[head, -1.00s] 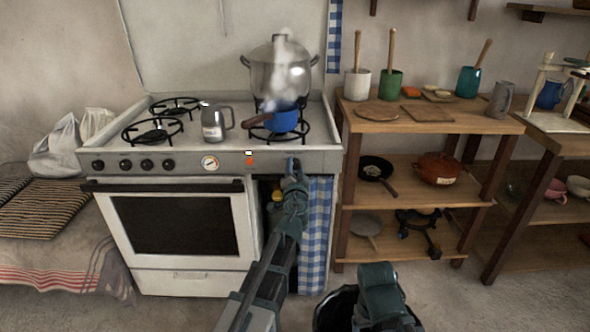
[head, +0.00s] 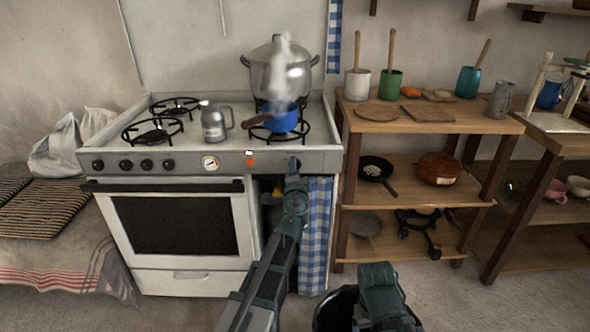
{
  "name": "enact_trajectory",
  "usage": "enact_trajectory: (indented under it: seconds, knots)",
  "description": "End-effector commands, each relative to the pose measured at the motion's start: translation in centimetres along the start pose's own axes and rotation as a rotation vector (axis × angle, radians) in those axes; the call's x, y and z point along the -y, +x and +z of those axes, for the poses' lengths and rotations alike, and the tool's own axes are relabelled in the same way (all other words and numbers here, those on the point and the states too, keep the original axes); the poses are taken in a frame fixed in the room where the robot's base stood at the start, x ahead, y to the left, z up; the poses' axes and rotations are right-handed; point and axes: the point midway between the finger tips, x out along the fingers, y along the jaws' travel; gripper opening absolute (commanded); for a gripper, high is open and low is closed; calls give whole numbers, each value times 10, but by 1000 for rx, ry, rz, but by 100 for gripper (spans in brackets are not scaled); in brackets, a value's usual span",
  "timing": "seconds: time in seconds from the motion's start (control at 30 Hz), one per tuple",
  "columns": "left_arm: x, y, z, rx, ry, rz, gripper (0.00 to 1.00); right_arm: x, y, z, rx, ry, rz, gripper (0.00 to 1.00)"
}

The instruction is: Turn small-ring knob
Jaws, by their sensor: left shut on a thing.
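The white stove (head: 200,162) stands at the left with a row of dark knobs on its front panel. My left gripper (head: 295,168) reaches up to the right end of that panel. It is shut on the small-ring knob, which it mostly hides, so the knob's angle cannot be read. A small blue saucepan (head: 284,119) with a brown handle sits on the front right ring (head: 305,134) above the gripper.
A large steaming pot (head: 280,75) stands on the back right ring, and a grey jug (head: 213,125) stands left of the saucepan. A blue checked curtain (head: 316,235) hangs below the panel, beside my arm. Wooden shelves (head: 430,118) stand at the right.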

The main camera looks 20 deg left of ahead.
Motion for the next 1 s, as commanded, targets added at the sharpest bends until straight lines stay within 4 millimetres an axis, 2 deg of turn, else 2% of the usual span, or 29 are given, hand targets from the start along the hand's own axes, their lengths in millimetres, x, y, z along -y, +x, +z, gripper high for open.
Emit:
enact_trajectory:
  seconds: [0.33,0.37,0.5,0.83,1.0]
  knots:
    - [0,-1,-1,-2,5,0,0,0,0,0,0,0,0,78]
    - [0,-1,-1,-2,4,0,52,0,0,0,0,0,0,78]
    - [0,-1,0,-1,4,0,77,0,0,0,0,0,0,78]
    - [0,-1,0,-1,3,0,78,0,0,0,0,0,0,78]
    - [0,-8,1,0,2,0,78,0,0,0,0,0,0,78]
